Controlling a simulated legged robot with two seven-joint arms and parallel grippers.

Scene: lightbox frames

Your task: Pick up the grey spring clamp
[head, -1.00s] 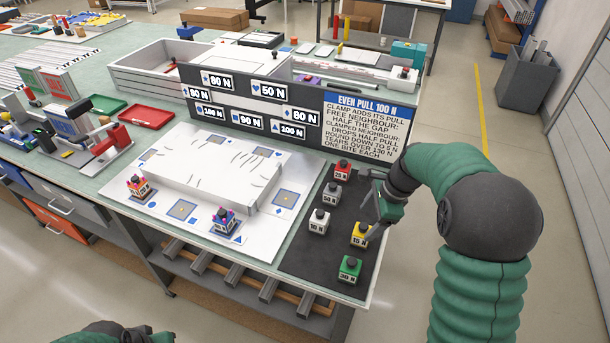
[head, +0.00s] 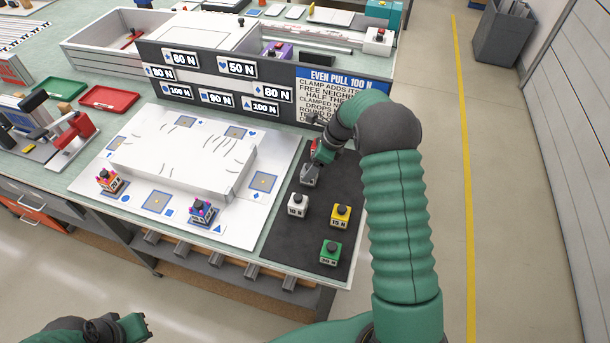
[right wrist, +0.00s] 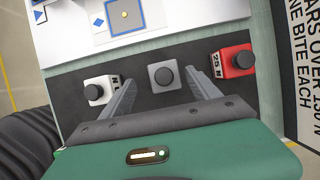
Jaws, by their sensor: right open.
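The grey spring clamp (head: 308,180) is a small grey block with a dark knob on the black mat (head: 275,235); my right gripper partly covers it in the head view. In the right wrist view the grey clamp (right wrist: 160,86) lies between the two finger ends. My right gripper (head: 318,162) is open over it, one finger to each side. I cannot tell whether the fingers touch it. My left gripper (head: 138,327) is low at the left, away from the clamps; its jaws are unclear.
A white clamp (head: 298,205), a yellow one (head: 340,216) and a green one (head: 331,252) stand nearer me. A red clamp (right wrist: 235,62) is beside the grey one. A sign board (head: 225,85) stands behind. A white plate (head: 95,185) with a raised block lies left.

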